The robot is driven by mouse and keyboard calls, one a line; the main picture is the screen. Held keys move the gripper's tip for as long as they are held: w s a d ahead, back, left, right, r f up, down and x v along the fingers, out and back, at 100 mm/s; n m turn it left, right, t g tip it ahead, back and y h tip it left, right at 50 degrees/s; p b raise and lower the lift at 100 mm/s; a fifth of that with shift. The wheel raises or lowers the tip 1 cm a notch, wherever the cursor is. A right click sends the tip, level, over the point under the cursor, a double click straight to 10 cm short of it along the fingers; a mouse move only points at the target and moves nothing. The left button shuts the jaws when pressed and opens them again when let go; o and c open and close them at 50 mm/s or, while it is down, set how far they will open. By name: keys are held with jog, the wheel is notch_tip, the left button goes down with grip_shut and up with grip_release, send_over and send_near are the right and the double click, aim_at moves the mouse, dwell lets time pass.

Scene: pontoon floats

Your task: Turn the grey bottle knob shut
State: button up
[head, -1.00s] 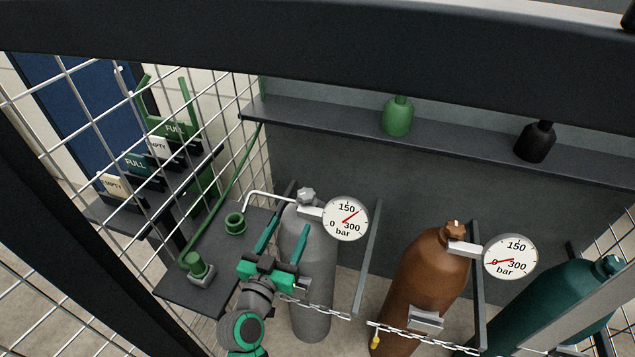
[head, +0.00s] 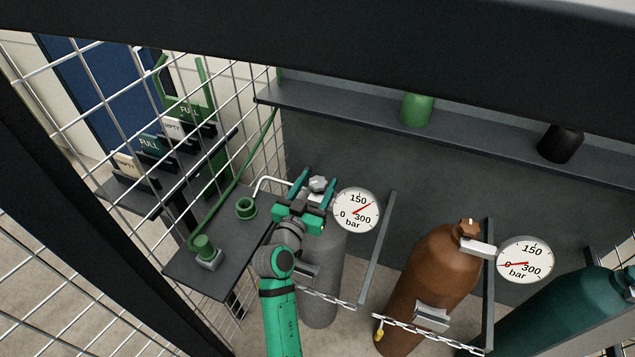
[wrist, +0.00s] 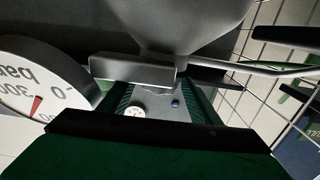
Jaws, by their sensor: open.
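The grey bottle (head: 322,285) stands upright behind the chain, with its grey knob (head: 318,184) on top. My gripper (head: 317,186) is open at the bottle's top, with one finger on each side of the knob. I cannot tell whether the fingers touch it. The bottle's round gauge (head: 356,211) is just right of the gripper, its red needle pointing up and right. In the wrist view the bottle's shoulder (wrist: 185,22) fills the top, the gauge (wrist: 40,85) is at the left, and the knob is hard to make out between the fingers.
A brown bottle (head: 430,285) with its own gauge (head: 524,261) and a teal bottle (head: 570,315) stand to the right. A chain (head: 345,303) runs across the front. A thin white pipe (head: 268,182) meets the knob area from the left. Wire mesh (head: 100,100) is at the left.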

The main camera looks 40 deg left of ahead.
jog(key=shift+w, duration=0.35)
jog(key=c, duration=1.1)
jog(key=shift+o, duration=0.2)
jog(key=shift+a, duration=0.1)
jog(key=shift+h, duration=0.3)
jog(key=m+h, duration=0.2)
jog(key=h, duration=0.1)
jog(key=shift+a+t, duration=0.1)
jog(key=shift+t, duration=0.3)
jog(key=shift+m+h, duration=1.4)
jog(key=shift+h, duration=0.5)
